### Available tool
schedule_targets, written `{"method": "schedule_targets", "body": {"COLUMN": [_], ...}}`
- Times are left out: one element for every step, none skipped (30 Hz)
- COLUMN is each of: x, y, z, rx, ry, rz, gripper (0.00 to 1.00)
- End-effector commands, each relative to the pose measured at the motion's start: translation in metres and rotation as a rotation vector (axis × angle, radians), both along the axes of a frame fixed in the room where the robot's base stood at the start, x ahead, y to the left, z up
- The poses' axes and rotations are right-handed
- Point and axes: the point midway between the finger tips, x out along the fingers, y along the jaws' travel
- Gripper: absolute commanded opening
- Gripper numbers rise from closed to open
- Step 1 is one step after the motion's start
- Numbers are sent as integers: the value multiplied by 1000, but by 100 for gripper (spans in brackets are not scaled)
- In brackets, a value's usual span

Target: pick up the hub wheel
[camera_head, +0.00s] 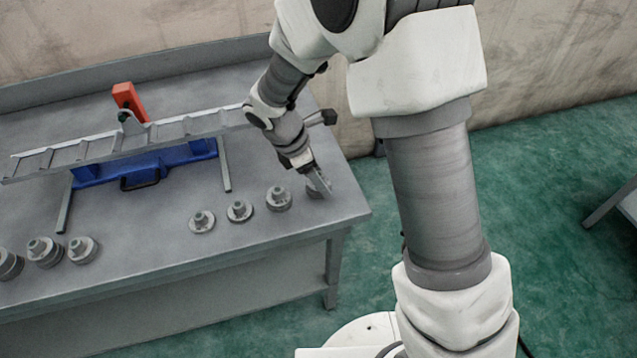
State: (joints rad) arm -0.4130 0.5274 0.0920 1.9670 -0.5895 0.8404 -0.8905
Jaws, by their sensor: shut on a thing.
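My gripper (318,182) is at the right end of the grey workbench, low over its top. It is shut on a small grey round part, taken as the hub wheel (314,193). Only a sliver of this part shows below the fingers, so its shape is mostly hidden. It is at or just above the bench top; I cannot tell whether it touches. It is to the right of a row of three similar grey stepped round parts.
The nearest round part (278,199) stands just left of my gripper. Two more (239,211) (202,222) continue the row. Several others (83,250) stand at the left. Behind are a long grey rail (75,153), a blue frame (160,164) and a red block (129,100). The bench's front right is clear.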

Motion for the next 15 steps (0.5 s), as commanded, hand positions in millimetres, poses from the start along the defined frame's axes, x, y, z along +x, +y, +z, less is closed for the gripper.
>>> {"method": "schedule_targets", "body": {"x": [1, 1, 1, 1, 1, 1, 1, 1, 1, 1, 1, 1, 1, 1, 1], "y": [0, 0, 0, 0, 0, 0, 0, 0, 0, 0, 0, 0, 0, 0, 0], "z": [1, 1, 1, 1, 1, 2, 2, 3, 5, 6, 8, 12, 15, 18, 23], "rx": [0, 0, 0, 0, 0, 0, 1, 1, 1, 1, 1, 1, 1, 1, 1], "ry": [-2, -2, -2, -2, -2, -2, -2, -2, -3, -3, -3, -4, -4, -4, -5], "rz": [1, 1, 1, 1, 1, 1, 0, 0, 0, -1, -1, -2, -2, -3, -2], "gripper": [0, 0, 0, 0, 0, 0, 0, 0, 0, 0, 0, 0, 0, 0, 0]}}
